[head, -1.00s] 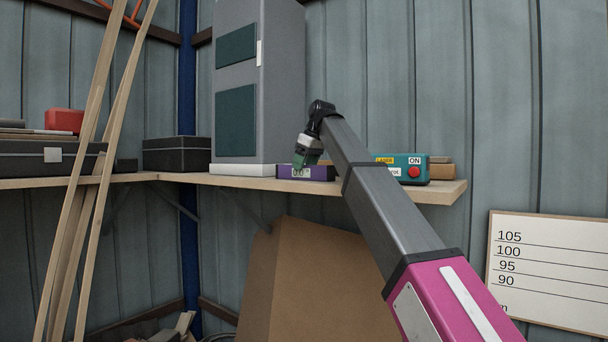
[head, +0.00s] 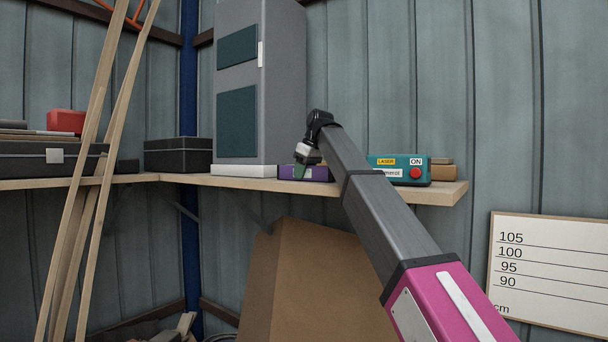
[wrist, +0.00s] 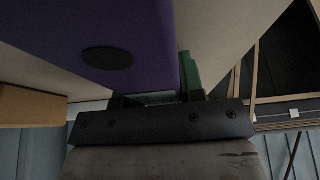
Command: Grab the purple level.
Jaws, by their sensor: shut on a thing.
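My gripper (head: 300,172) is at the level's left part, reaching down from above in the head view. In the wrist view one green finger (wrist: 188,72) stands against the level's right side. The gripper is shut on the level. The other finger is mostly hidden behind the level.
A teal laser box (head: 400,170) with a red button stands to the right on the shelf (head: 445,190). A black case (head: 178,155) is to the left. Tall leaning planks (head: 90,130) stand at the left.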

